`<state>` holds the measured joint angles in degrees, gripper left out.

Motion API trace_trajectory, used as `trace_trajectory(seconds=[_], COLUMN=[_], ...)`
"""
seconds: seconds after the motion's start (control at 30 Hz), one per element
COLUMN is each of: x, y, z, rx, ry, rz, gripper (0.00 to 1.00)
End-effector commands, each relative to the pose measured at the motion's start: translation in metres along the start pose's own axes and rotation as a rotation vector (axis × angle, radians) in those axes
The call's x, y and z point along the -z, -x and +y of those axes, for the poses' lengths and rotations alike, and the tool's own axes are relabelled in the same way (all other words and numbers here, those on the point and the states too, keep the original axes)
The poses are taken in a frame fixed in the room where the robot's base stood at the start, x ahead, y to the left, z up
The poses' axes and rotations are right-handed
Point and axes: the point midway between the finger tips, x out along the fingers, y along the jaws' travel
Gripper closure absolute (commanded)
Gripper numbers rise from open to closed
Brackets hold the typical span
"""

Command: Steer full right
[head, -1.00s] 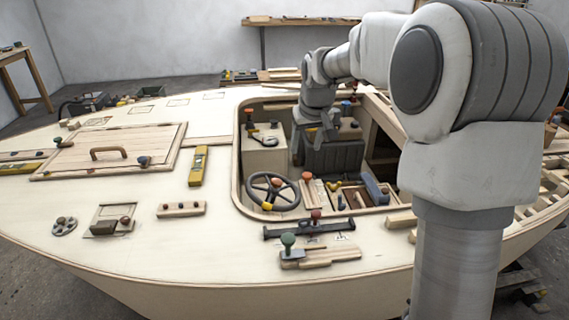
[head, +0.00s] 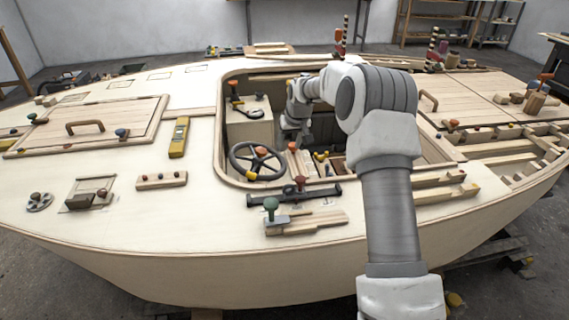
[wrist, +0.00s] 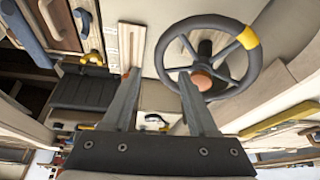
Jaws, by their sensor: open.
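The dark steering wheel (head: 234,157) has an orange hub and a yellow mark on its rim, which sits at the lower left in the head view. In the wrist view the wheel (wrist: 272,68) fills the upper right, with the yellow mark at its upper right. My gripper (wrist: 158,74) is open and empty. Its right finger overlaps the wheel's lower-left rim near the hub; I cannot tell whether they touch. In the head view my gripper (head: 291,137) is down in the cockpit, behind and right of the wheel, with its fingertips hard to make out.
The cockpit coaming (head: 222,120) surrounds the wheel. A lever with a red knob (head: 300,184) and one with a green knob (head: 271,204) stand in front. A yellow level (head: 179,137) lies on the left deck. Open framing lies to the right.

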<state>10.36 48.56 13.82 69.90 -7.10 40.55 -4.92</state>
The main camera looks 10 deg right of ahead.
Motion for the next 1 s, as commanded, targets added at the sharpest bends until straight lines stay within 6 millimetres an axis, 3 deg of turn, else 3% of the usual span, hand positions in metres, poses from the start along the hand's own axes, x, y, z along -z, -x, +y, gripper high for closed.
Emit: trace_trajectory(seconds=[0.03,0.2,0.43,0.63,0.97,1.0], x=[-0.002,-0.002,-0.001,0.000,0.000,0.000], y=[-0.015,-0.052,-0.090,-0.105,-0.107,-0.107], z=[0.000,0.000,0.000,0.000,0.000,0.000], rx=[0.001,0.001,0.000,0.000,0.000,0.000], ry=[0.001,0.000,0.001,0.000,0.000,0.000], rz=[-0.002,-0.002,0.000,0.001,0.001,0.001], gripper=[0.41,0.41,0.41,0.41,0.41,0.48])
